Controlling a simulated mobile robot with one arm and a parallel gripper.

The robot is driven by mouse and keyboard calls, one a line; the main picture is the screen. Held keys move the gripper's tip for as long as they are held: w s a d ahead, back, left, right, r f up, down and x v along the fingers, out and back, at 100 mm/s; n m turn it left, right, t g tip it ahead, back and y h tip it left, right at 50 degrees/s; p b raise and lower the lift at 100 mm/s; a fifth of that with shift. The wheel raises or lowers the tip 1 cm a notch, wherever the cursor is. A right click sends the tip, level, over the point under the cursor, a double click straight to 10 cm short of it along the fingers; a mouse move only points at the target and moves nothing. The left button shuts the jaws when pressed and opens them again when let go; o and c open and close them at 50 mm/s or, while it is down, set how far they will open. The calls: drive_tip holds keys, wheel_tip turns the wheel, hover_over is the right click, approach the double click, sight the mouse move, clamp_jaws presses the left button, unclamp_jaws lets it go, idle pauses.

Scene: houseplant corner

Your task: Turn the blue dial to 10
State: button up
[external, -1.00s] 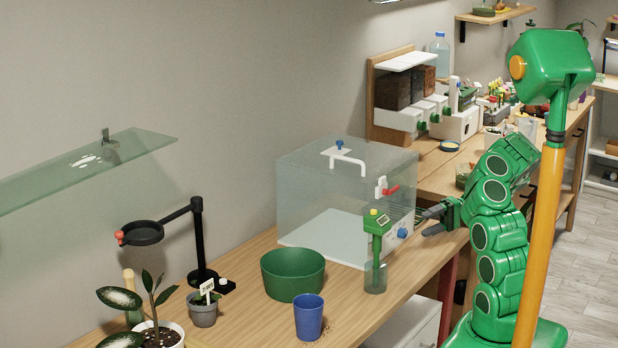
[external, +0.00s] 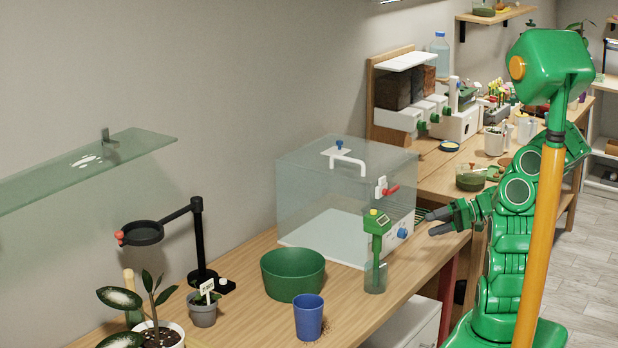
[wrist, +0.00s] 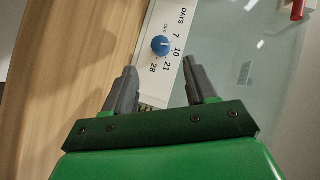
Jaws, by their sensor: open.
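The blue dial (external: 402,233) sits on the white front panel (external: 395,248) of a clear box, facing my gripper. In the wrist view the dial (wrist: 160,46) lies just beyond and between my fingertips, with the labels DAYS, OFF, 7, 10, 21 and 28 around it. A pale mark crosses the dial; which label it points to is too small to tell. My gripper (external: 431,223) is open and empty, with a gap to the dial in the external view. In the wrist view the two grey fingers of my gripper (wrist: 160,67) are spread apart.
A red-handled lever (external: 390,190) is above the dial on the clear box (external: 320,190). A green meter in a clear holder (external: 376,275) stands left of the dial near the table edge. A green bowl (external: 293,275) and a blue cup (external: 308,318) stand farther left.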

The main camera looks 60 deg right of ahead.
sight(404, 232)
drive_tip(key=shift+x, duration=3.9)
drive_tip(key=c, duration=1)
drive_tip(key=shift+f, duration=0.1)
drive_tip(key=shift+c, duration=0.2)
drive_tip(key=shift+f+m+y, duration=0.1)
drive_tip(key=shift+m+y, duration=0.2)
drive_tip(key=shift+m, duration=0.1)
drive_tip(key=shift+d+t, duration=0.1)
drive_tip(key=shift+t, duration=0.2)
